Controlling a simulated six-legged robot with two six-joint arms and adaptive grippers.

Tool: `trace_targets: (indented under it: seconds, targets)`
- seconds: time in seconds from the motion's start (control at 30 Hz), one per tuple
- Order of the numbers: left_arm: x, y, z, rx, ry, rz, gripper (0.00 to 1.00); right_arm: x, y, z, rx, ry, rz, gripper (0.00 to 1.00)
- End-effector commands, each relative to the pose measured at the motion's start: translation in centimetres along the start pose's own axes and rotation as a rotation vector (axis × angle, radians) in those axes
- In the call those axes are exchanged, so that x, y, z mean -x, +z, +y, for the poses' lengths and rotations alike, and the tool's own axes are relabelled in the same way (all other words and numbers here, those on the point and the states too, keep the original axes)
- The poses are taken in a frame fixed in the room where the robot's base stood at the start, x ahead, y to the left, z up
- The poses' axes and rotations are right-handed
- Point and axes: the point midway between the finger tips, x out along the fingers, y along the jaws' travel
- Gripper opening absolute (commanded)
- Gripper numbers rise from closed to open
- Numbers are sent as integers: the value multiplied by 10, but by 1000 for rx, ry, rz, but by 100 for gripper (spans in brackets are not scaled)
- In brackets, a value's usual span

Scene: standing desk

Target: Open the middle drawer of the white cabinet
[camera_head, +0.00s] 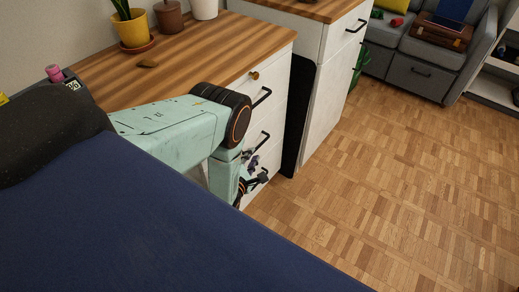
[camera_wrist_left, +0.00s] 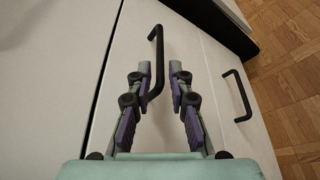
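The white cabinet (camera_head: 272,84) stands under a wooden top, with dark bar handles on its drawer fronts. The middle drawer's handle (camera_wrist_left: 157,55) shows in the left wrist view; it also shows in the head view (camera_head: 263,139). My left gripper (camera_wrist_left: 160,72) is open, with its two purple-padded fingers on either side of this handle's lower part. I cannot tell whether a finger touches it. In the head view my left gripper (camera_head: 255,168) is at the drawer fronts, partly hidden by my arm. The drawers look shut. My right gripper is not in view.
The top drawer's handle (camera_head: 262,97) and a brass knob (camera_head: 254,76) sit above. The lower drawer's handle (camera_wrist_left: 238,96) is beside the gripper in the wrist view. A yellow plant pot (camera_head: 133,30) stands on the top. Parquet floor (camera_head: 400,170) at right is clear.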

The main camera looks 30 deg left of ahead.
Motion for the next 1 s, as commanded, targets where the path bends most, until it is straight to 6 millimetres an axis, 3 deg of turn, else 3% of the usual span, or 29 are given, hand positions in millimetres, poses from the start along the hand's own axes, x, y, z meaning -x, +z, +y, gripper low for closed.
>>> trace_targets:
  seconds: [0.2, 0.4, 0.73, 1.0]
  targets:
    - [-36, -1, -1, -1, 3, -2, 20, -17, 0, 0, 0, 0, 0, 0]
    - [-55, 0, -1, -2, 0, -2, 20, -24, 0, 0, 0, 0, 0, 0]
    - [-59, 2, -1, -2, -3, -3, 20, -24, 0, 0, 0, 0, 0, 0]
    - [-59, 2, -1, -2, -3, -3, 0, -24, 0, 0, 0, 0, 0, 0]
